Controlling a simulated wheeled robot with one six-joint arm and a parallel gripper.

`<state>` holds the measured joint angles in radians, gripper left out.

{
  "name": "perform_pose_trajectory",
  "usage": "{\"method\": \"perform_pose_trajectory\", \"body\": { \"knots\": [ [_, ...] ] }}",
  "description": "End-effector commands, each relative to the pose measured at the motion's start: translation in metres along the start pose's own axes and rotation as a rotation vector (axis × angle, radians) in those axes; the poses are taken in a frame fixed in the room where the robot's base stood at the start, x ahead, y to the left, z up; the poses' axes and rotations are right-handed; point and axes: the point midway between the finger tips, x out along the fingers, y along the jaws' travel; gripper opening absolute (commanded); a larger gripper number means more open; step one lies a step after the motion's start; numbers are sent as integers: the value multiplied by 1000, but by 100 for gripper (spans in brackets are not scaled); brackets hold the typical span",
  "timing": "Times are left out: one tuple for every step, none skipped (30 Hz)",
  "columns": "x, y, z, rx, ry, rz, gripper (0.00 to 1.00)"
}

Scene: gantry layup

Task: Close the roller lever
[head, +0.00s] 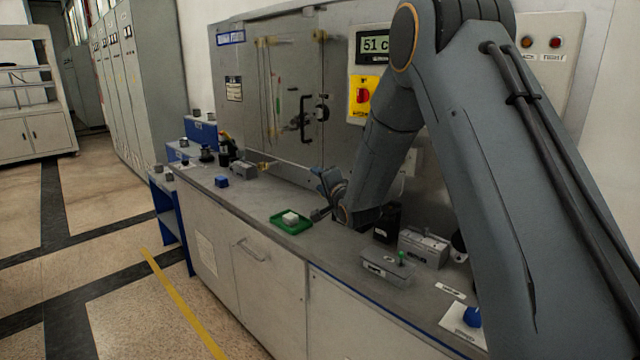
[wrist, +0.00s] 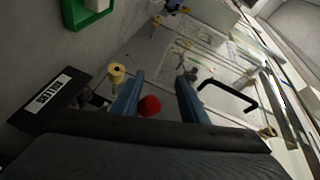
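A black plate with a white label reading ROLLERS (wrist: 48,97) shows at the left of the wrist view. A red ball knob (wrist: 150,106) lies between the two blue fingers of my gripper (wrist: 158,95), closer to the left finger. A gap shows between the knob and the right finger; contact with the left finger cannot be told. The fingers are apart. In the head view my gripper (head: 323,198) is low over the bench, in front of the cabinet, with its fingers spread. The red knob is not visible there, and most of the lever is hidden.
A green tray (head: 291,223) with a pale block (head: 290,217) sits left of my gripper on the grey bench (head: 245,205). A grey box with a green knob (head: 388,266) and another grey box (head: 423,248) stand to the right. The cabinet door has a black handle (head: 314,118).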

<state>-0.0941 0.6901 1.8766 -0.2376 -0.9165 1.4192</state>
Motion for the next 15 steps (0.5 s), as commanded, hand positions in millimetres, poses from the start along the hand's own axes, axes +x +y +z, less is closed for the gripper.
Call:
{"method": "perform_pose_trajectory", "body": {
  "knots": [
    [-1, -1, 0, 0, 0, -1, 39],
    [-2, -1, 0, 0, 0, -1, 39],
    [-3, -2, -1, 0, 0, -1, 39],
    [-5, -2, -1, 0, 0, -1, 39],
    [-7, -2, -2, 0, 0, 0, 39],
    [-9, -3, -2, 0, 0, 0, 39],
    [-11, -3, -2, 0, 0, 0, 39],
    [-13, -3, -2, -1, 0, 0, 39],
    [-16, -4, -3, -1, 0, 0, 39],
    [-18, -4, -3, -1, 0, -1, 39],
    [-19, -5, -3, -1, 0, -1, 39],
    [-22, -5, -3, -1, 0, -1, 39],
    [-24, -5, -4, -1, 0, 0, 39],
    [-26, -5, -4, -1, 0, 1, 39],
    [-28, -6, -4, -1, 0, 1, 39]
  ]
}}
